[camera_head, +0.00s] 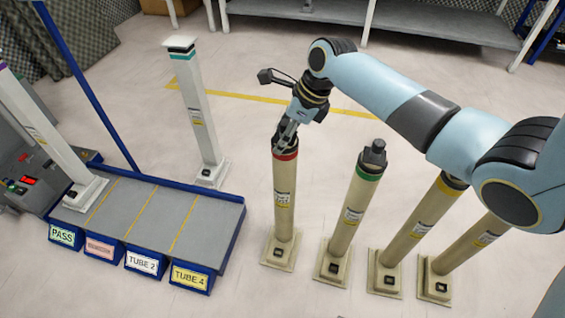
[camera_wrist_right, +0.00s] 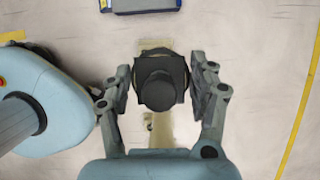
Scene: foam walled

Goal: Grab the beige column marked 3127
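Several beige columns with square bases stand on the floor. The one with a red band (camera_head: 284,190) is under my right gripper (camera_head: 286,133), and its dark cap shows in the right wrist view (camera_wrist_right: 160,88). The label numbers are too small to read. My left gripper is out of view.
A low grey platform (camera_head: 146,217) with blue edges and labelled front plates lies on the left. White columns stand at its back right (camera_head: 198,115) and left end (camera_head: 45,135). A grey bench (camera_head: 440,22) is at the back. Floor between platform and beige columns is clear.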

